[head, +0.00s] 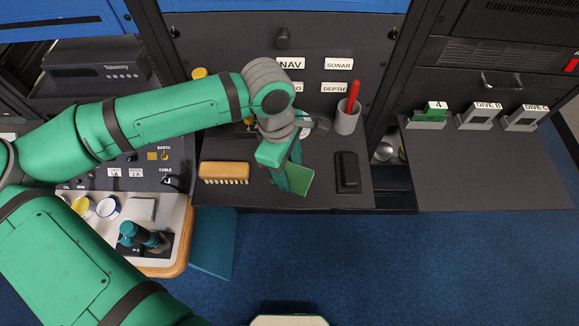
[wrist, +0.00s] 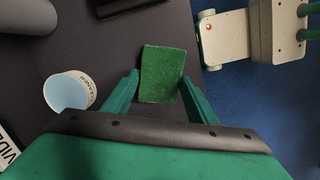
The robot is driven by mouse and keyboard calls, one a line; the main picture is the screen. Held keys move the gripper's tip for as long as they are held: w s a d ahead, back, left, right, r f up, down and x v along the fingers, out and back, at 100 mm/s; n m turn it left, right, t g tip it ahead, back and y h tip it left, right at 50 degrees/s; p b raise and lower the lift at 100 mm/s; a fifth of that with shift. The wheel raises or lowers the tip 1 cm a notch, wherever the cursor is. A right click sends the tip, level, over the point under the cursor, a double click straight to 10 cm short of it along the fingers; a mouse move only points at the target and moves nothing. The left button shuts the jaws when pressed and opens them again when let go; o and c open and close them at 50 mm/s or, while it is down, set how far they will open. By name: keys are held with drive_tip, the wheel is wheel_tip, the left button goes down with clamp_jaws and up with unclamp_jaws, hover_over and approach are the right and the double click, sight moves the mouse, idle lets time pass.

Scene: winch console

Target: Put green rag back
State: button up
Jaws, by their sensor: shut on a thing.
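The green rag (head: 299,179) is a flat green piece over the front part of the dark console shelf (head: 320,197). In the wrist view the rag (wrist: 162,74) lies between the fingertips. My gripper (head: 290,182) points down and is shut on the rag; in the wrist view my gripper (wrist: 160,80) has a finger at each side edge of it. The head view partly hides the rag behind my fingers. I cannot tell whether the rag still touches the shelf.
A wooden brush (head: 224,172) lies to the left and a black case (head: 347,172) to the right. Behind stands a grey cup (head: 347,118) with a red-handled tool. A pale blue-lined cup (wrist: 70,92) shows in the wrist view. Labelled holders (head: 478,117) stand on the right shelf (head: 490,175), whose front is clear.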

drive_tip(key=o, duration=1)
wheel_tip(320, 180, up, 12)
drive_tip(key=a, duration=0.1)
drive_tip(key=shift+w+a, duration=0.4)
